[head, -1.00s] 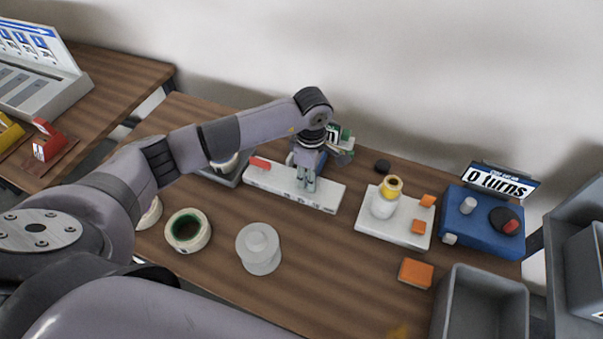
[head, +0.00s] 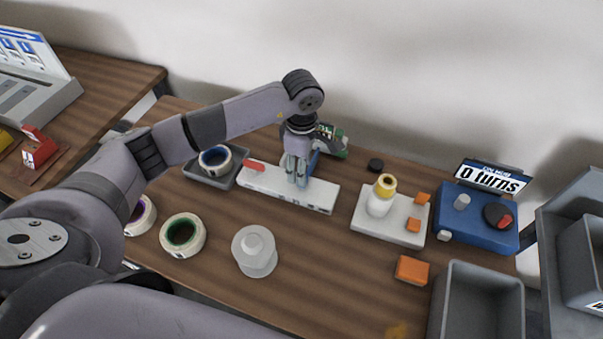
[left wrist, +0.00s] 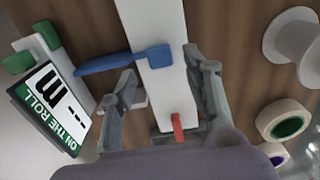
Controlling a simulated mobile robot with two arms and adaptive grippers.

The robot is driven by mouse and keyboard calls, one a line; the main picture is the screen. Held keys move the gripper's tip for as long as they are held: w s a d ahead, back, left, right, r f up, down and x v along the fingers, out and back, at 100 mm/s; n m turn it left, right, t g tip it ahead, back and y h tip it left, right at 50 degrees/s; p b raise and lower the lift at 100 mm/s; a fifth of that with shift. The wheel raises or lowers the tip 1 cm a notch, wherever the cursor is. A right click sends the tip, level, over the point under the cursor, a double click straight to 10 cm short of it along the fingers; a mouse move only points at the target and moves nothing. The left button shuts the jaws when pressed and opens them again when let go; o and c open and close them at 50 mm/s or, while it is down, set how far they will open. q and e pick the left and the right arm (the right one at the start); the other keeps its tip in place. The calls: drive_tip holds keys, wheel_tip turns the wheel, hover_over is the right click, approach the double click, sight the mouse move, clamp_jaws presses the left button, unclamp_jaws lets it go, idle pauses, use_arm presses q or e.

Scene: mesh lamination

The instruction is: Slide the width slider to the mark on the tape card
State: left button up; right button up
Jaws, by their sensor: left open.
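A long white bar (head: 318,196) lies on the table, with a red piece (head: 254,165) near its left end. The left wrist view shows the bar (left wrist: 150,18) running between my fingers, with a blue piece (left wrist: 158,57) across it and the red piece (left wrist: 177,127) closer to my palm. A blue arm sticks out sideways from the blue piece. My left gripper (head: 297,182) is open above the bar; its fingers (left wrist: 160,80) stand on either side, and I cannot tell whether they touch anything. No mark on a tape card is readable. My right gripper is not seen.
A green "ON THE ROLL" display (left wrist: 48,108) stands beside the bar. Tape rolls (head: 183,235), a pale spool (head: 254,251) and a grey tray (head: 212,179) lie nearby. A white plate (head: 392,229) and a blue box (head: 477,226) stand right.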

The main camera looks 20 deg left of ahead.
use_arm(q)
wheel_tip(320, 180, up, 8)
idle(0.6)
